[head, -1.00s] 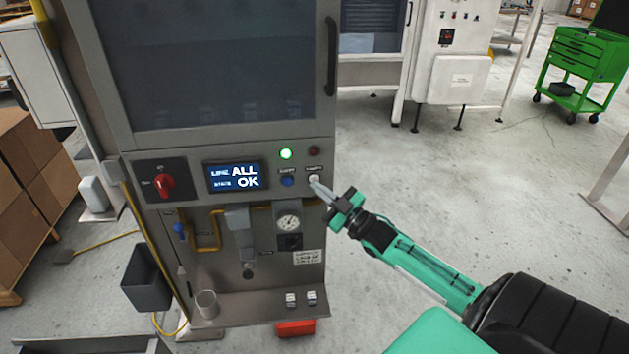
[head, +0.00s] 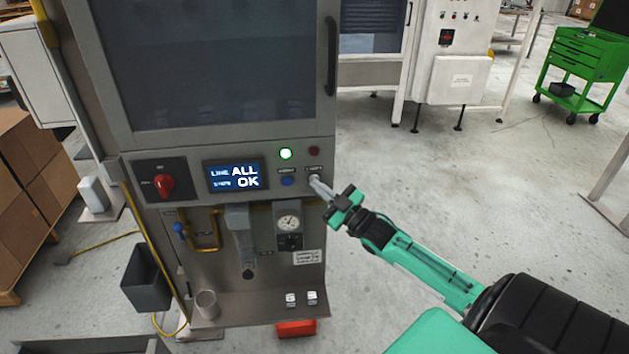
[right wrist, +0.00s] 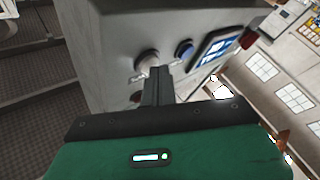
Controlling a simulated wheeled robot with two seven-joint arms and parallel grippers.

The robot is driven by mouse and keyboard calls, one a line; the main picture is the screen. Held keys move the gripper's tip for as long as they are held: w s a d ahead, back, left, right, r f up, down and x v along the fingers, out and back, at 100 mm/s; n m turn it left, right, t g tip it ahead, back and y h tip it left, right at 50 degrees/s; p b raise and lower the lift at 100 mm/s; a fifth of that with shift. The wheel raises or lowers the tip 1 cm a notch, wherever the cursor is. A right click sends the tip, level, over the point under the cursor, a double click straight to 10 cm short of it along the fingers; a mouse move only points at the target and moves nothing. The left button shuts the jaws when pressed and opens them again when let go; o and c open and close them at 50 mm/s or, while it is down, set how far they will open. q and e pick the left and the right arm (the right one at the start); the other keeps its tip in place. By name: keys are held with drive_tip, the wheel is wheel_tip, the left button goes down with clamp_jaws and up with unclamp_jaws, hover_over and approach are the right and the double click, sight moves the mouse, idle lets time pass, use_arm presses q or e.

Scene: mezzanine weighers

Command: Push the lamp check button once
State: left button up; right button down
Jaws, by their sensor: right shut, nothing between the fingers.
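The white button (head: 314,178) sits at the right end of the grey machine's control panel, under a small label too blurred to read surely. It also shows in the right wrist view (right wrist: 147,61). A blue button (head: 287,181) is just left of it. My right gripper (head: 320,187) is shut and empty, its fingertips at the white button and partly covering it. In the right wrist view the fingers (right wrist: 158,78) end close beside the white button; I cannot tell whether they touch it. My left gripper is not in view.
A lit green lamp (head: 285,153) and a dark red lamp (head: 314,151) sit above the buttons. The display (head: 235,176) reads "ALL OK". A red rotary switch (head: 163,184) is at the left. A door handle (head: 332,56) is above.

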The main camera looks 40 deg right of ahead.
drive_tip(key=shift+w, duration=0.1)
idle(0.4)
drive_tip(key=shift+s+a+p, duration=0.4)
drive_tip(key=shift+s+p, duration=0.1)
drive_tip(key=shift+s, duration=0.25)
drive_tip(key=s+a+p, duration=0.1)
drive_tip(key=s+p, duration=0.1)
drive_tip(key=s+a, duration=0.1)
drive_tip(key=s, duration=0.1)
drive_tip(key=shift+s+a+p, duration=0.1)
drive_tip(key=shift+a+p, duration=0.2)
drive_tip(key=shift+p, duration=0.1)
idle(0.5)
